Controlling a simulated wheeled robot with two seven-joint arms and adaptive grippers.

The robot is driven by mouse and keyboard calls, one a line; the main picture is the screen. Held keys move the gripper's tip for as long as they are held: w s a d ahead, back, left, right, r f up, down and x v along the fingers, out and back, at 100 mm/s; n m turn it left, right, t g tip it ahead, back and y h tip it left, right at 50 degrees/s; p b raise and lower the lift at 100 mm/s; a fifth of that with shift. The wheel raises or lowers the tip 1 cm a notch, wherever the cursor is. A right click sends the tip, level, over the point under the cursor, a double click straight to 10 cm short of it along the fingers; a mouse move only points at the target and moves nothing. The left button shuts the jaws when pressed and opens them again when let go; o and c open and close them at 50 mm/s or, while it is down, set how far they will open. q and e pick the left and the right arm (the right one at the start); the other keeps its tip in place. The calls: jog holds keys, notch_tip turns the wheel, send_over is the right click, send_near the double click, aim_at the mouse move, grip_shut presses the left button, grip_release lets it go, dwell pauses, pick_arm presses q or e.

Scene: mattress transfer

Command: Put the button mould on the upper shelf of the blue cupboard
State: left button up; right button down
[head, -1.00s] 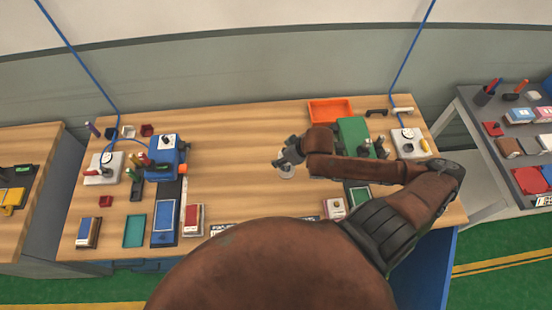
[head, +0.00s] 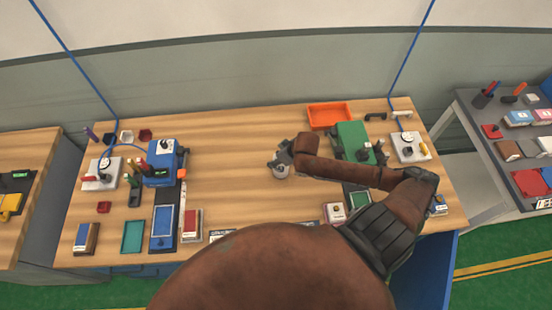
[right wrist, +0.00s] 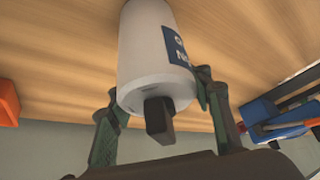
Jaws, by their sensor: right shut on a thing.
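My right gripper (head: 281,165) is over the middle of the wooden table. In the right wrist view its two fingers (right wrist: 165,115) are closed on opposite sides of a white cylinder (right wrist: 145,60) with a dark blue label and a dark stub at its near end. This seems to be the button mould. In the head view the white piece (head: 281,173) shows just below the fingers, partly hidden by them; I cannot tell whether it touches the table. A blue panel (head: 437,270), possibly the cupboard, stands below the table's right front edge; its shelves are hidden. My left gripper is out of view.
An orange tray (head: 330,115) and a green machine (head: 353,140) stand right of the gripper. A blue machine (head: 161,163) and several small boxes are at the left. The table (head: 235,160) is clear around the gripper. A grey table (head: 480,135) stands at far right.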

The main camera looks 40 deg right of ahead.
jog(key=c, duration=1)
grip_release()
